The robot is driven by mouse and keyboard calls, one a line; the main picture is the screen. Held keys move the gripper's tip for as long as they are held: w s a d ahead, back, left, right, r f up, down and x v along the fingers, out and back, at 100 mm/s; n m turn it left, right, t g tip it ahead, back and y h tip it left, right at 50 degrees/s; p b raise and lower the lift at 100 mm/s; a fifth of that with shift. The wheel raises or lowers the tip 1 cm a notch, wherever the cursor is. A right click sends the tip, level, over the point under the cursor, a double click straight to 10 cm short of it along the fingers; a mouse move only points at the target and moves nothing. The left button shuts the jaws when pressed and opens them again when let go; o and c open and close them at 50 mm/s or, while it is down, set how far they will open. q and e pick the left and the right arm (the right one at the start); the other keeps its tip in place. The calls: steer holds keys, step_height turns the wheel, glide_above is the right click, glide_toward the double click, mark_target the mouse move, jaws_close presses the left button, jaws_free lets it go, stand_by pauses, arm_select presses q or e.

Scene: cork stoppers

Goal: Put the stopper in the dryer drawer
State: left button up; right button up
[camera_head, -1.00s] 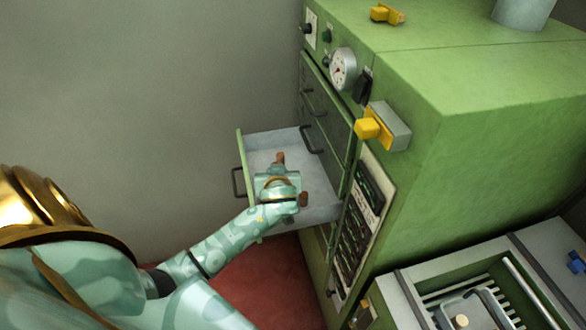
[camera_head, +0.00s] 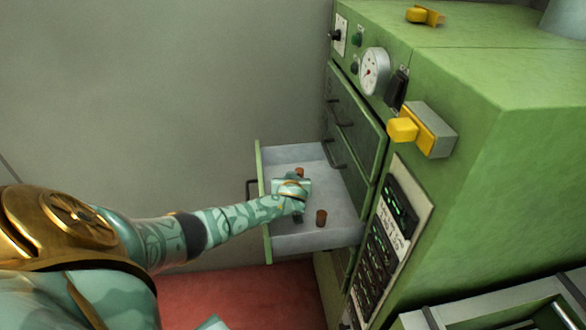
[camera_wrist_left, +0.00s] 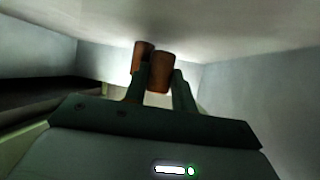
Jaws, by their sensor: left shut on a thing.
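The green-fronted dryer drawer (camera_head: 262,236) is pulled open in the head view, with a pale grey inside. My left gripper (camera_head: 298,215) is inside the drawer's outline, its fingers partly hidden by the hand. One brown cork stopper (camera_head: 321,217) shows just right of the hand, and another brown stopper (camera_head: 300,172) shows behind it. In the left wrist view, my left gripper (camera_wrist_left: 158,82) is shut on a stopper (camera_wrist_left: 160,72). A second stopper (camera_wrist_left: 143,55) shows close behind it to the left. My right gripper is not in view.
The green dryer cabinet (camera_head: 450,75) stands to the right, with closed drawers (camera_head: 350,115) above the open one. A yellow-handled switch (camera_head: 405,130) juts from its front. A metal-edged unit (camera_head: 500,305) is at lower right. The grey wall side is clear.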

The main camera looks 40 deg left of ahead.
arm_select(q)
steer(key=shift+f, duration=0.55)
steer(key=shift+r, duration=0.1)
steer(key=o, duration=0.9)
steer(key=shift+o, duration=0.2)
steer(key=shift+s+d+r, duration=0.1)
steer(key=shift+d+r, duration=0.05)
steer(key=shift+r, duration=0.05)
steer(key=p+v, duration=0.3)
steer(key=v, duration=0.3)
steer(key=shift+r+p, duration=0.1)
steer(key=shift+p, duration=0.2)
steer(key=shift+s+d, duration=0.35)
steer(key=shift+s, duration=0.05)
